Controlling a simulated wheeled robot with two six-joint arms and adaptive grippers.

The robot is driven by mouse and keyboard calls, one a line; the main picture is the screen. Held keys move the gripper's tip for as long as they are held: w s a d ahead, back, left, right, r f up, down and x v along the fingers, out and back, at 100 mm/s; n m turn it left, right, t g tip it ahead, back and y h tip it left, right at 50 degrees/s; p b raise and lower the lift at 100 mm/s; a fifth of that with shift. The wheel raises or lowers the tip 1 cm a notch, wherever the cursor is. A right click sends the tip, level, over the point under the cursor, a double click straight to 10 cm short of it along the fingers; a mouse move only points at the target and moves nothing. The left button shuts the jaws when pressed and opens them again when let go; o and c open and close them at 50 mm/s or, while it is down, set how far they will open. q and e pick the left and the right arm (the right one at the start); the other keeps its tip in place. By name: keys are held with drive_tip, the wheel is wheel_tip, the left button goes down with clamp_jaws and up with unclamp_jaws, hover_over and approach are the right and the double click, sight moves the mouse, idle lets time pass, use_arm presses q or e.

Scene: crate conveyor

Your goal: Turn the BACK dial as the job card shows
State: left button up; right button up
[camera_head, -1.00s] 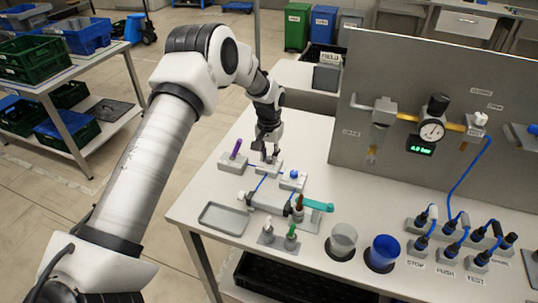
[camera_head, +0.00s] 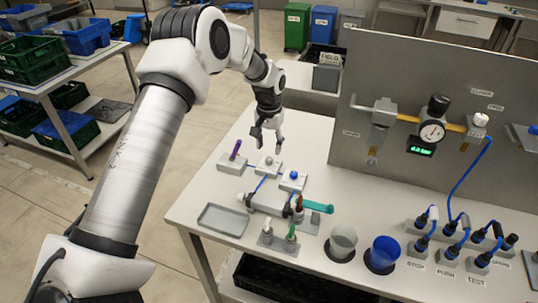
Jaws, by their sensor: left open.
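My left gripper (camera_head: 267,146) is open and empty, pointing down above the back of the table, just behind a small block with a grey knob (camera_head: 269,161). It appears apart from that knob. Beside this block stand a block with a tilted purple lever (camera_head: 236,149) on the left and a block with a blue knob (camera_head: 293,175) on the right. A black knob (camera_head: 438,104) sits above a round gauge (camera_head: 432,131) on the grey panel. I cannot read which one is labelled BACK, nor make out a job card. My right gripper is not in view.
Several blue-hosed connectors (camera_head: 450,250) are at right. The upright panel (camera_head: 380,85) bounds the back right.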

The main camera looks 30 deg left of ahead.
sight(269, 158)
use_arm(q)
wheel_tip(269, 158, up, 7)
drive_tip(key=shift+f, duration=0.15)
idle(0.6)
